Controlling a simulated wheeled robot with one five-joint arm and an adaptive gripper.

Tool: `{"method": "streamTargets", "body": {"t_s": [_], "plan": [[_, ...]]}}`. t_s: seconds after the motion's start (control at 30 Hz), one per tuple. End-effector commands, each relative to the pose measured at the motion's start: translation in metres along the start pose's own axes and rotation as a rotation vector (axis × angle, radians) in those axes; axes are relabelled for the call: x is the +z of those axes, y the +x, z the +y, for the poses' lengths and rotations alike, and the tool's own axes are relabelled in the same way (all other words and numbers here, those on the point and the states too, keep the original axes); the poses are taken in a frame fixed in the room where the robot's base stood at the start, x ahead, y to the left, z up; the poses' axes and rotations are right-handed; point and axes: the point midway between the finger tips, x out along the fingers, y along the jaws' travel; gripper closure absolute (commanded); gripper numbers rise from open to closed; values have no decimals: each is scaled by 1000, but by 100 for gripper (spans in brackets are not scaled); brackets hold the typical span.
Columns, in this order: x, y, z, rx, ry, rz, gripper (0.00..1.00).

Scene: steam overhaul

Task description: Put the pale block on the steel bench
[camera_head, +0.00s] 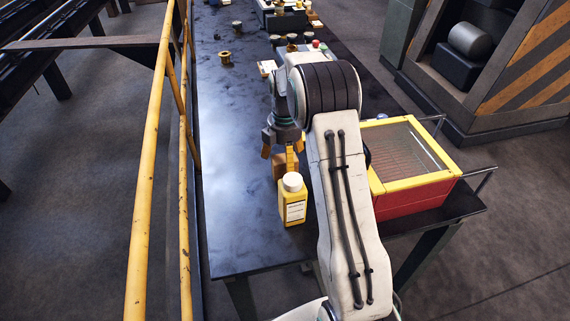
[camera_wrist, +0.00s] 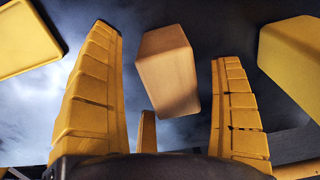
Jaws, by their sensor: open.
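The pale block (camera_head: 279,167) shows as a small light-brown patch in the head view, below my gripper and partly hidden behind a yellow bottle. In the wrist view the pale block (camera_wrist: 168,70) is a plain tan box, tilted in the picture, between my yellow fingers. A gap shows between it and the fingers on both sides. My gripper (camera_head: 281,151) is open and points down over the block. The steel bench (camera_head: 234,190) is a long dark top with a cloudy sheen. The block appears to rest on it, though its underside is hidden.
The yellow bottle (camera_head: 293,203) with a white cap stands close in front of the block. A red crate with a yellow rim (camera_head: 418,184) is to the right, past my arm. Small parts, including a brown spool (camera_head: 225,58), lie farther back. The bench's left side is mostly clear; a yellow railing (camera_head: 150,150) runs beside it.

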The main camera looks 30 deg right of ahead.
Motion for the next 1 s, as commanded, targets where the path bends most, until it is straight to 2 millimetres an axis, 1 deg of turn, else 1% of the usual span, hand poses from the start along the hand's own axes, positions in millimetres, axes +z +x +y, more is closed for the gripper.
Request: {"method": "streamTargets", "body": {"t_s": [0.03,0.3,0.5,0.7,0.77,0.87,0.97,1.0], "plan": [[0,-11,1,6,0,0,15],[0,-57,1,5,0,0,15],[0,-81,1,2,0,0,15],[-1,-96,-2,6,12,0,15],[-4,-102,-7,11,35,0,15],[-10,-117,-21,29,103,1,15],[-18,-135,-44,58,215,7,15],[-21,-142,-55,71,267,11,15]]}}
